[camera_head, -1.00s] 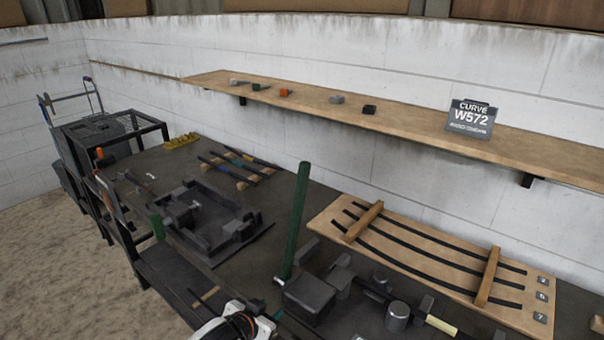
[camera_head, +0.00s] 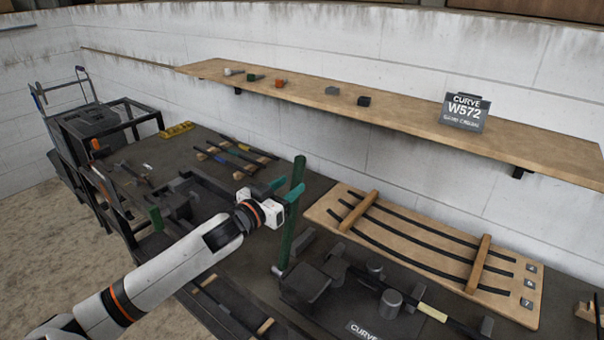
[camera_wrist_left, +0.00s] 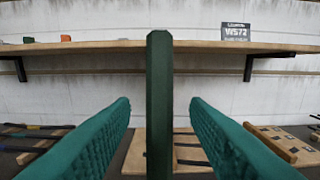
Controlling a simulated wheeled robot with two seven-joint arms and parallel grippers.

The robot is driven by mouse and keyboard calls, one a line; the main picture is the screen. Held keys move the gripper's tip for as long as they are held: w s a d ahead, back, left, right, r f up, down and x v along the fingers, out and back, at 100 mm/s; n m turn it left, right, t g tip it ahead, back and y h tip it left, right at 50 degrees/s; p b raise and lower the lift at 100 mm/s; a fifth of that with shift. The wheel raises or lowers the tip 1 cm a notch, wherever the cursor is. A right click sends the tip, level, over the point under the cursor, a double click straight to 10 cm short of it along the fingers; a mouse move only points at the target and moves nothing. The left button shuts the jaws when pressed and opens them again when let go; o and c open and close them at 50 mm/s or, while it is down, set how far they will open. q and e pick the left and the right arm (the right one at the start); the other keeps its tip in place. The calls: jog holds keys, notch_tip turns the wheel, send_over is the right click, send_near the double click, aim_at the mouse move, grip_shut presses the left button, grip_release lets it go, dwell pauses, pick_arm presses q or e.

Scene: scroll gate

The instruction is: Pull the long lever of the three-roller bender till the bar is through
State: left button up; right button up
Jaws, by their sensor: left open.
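The long green lever (camera_head: 293,218) stands upright from the dark grey three-roller bender (camera_head: 305,286) on the bench. My left gripper (camera_head: 285,188) is open, with its teal fingers near the upper part of the lever. In the left wrist view the lever (camera_wrist_left: 160,110) stands centred between the two fingers, with a visible gap on each side. Short grey rollers (camera_head: 390,303) stand right of the bender block. A dark bar with a pale yellow section (camera_head: 432,312) lies by the rollers. My right gripper is out of view.
A wooden board (camera_head: 330,222) with curved black rods lies behind the bender. A wall shelf (camera_head: 410,113) carries small blocks and a "CURVE W572" sign (camera_head: 465,111). A dark tray-like fixture (camera_head: 180,185) and racked rods (camera_head: 232,160) lie to the left.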

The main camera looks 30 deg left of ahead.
aim_at(302, 177)
pick_arm(q)
jog(key=w, duration=0.2)
jog(key=w+p, duration=0.1)
jog(key=w, duration=0.2)
jog(key=shift+w+d, duration=0.25)
jog(key=shift+w, duration=0.15)
jog(key=shift+c, duration=0.3)
grip_shut()
